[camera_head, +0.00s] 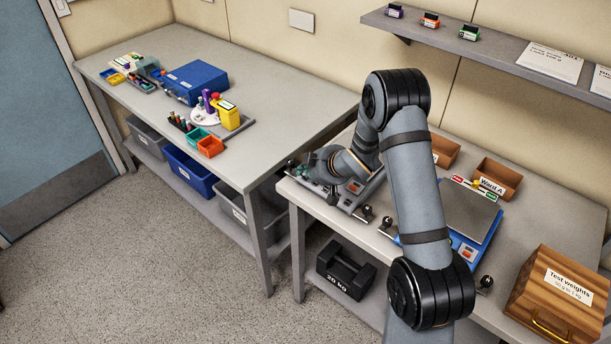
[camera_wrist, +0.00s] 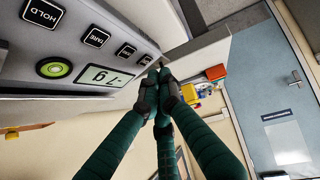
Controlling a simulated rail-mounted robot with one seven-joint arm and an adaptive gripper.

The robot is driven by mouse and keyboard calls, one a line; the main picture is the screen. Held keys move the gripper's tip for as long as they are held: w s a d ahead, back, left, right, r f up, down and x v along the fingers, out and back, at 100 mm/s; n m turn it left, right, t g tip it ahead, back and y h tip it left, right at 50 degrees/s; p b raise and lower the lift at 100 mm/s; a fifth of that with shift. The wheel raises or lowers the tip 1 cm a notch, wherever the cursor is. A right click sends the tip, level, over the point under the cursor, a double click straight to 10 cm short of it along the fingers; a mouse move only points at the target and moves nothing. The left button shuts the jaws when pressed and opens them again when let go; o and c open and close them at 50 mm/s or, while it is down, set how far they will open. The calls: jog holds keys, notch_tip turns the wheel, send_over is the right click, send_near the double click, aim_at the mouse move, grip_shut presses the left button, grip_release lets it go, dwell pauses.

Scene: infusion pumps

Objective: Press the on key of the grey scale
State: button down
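The grey scale (camera_head: 350,201) sits on the near bench in the head view, partly hidden by my arm. In the wrist view its grey front panel (camera_wrist: 150,20) fills the upper left, with a lit display (camera_wrist: 105,76), a round green bubble level (camera_wrist: 54,68) and a row of dark keys. The HOLD key (camera_wrist: 43,12) is readable; the smallest key labels are not clear. My gripper (camera_wrist: 163,82) has its dark fingertips together, with nothing seen between them. The tips are close to the display end of the panel; I cannot tell whether they touch it. In the head view my gripper (camera_head: 296,168) is at the scale's left end.
A blue scale (camera_head: 468,250) with a grey plate stands right of my arm. Wooden bins (camera_head: 497,178) and a test-weights box (camera_head: 556,290) are farther right. A shelf (camera_head: 480,45) overhangs the back. The left bench (camera_head: 290,105) holds a blue case (camera_head: 196,82) and coloured bins.

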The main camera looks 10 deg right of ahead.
jog(key=r+p, duration=0.2)
jog(key=r, duration=0.1)
jog(key=s+a+r+p, duration=0.1)
jog(key=r, duration=0.1)
jog(key=shift+a+r, duration=0.1)
jog(key=shift+r, duration=0.15)
